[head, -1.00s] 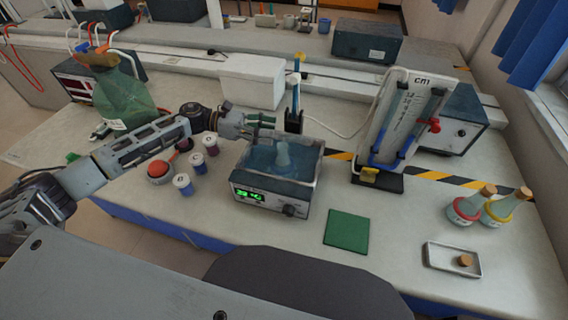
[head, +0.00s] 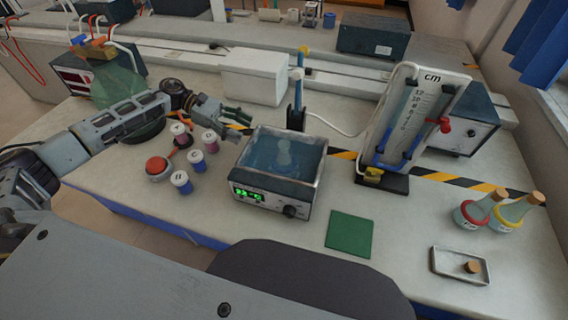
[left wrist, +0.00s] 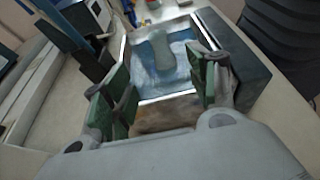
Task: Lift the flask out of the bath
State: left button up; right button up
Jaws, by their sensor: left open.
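The water bath (head: 262,193) is a box with a green digital display and blue water, standing mid-bench. The clear flask (head: 284,155) stands upright in the water inside the bath. My left gripper (head: 236,118) is open and empty, just behind and left of the bath in the head view. In the left wrist view its green-padded fingers (left wrist: 160,92) are spread wide, with the bath (left wrist: 262,72) ahead and the flask (left wrist: 163,55) showing between them, farther off. My right gripper is in neither view.
Several small capped jars (head: 197,160) and a red-topped round device (head: 157,167) stand left of the bath. A stand with a scale (head: 410,125) is to the right. A green mat (head: 349,233) lies in front, near two corked flasks (head: 513,210) and a white tray (head: 460,280).

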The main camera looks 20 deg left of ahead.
pick_arm(q)
jog(key=p, duration=0.1)
send_near(279, 145)
jog(key=d+f, duration=0.3)
jog(key=x, duration=0.2)
jog(key=p+x, duration=0.1)
jog(key=w+p+x, duration=0.1)
jog(key=x, duration=0.1)
jog(key=shift+d+r, duration=0.25)
jog(key=shift+d, duration=0.2)
jog(key=shift+d+f, duration=0.2)
jog(key=shift+d, duration=0.2)
jog(key=shift+s, duration=0.1)
jog(key=c, duration=1.3)
grip_shut()
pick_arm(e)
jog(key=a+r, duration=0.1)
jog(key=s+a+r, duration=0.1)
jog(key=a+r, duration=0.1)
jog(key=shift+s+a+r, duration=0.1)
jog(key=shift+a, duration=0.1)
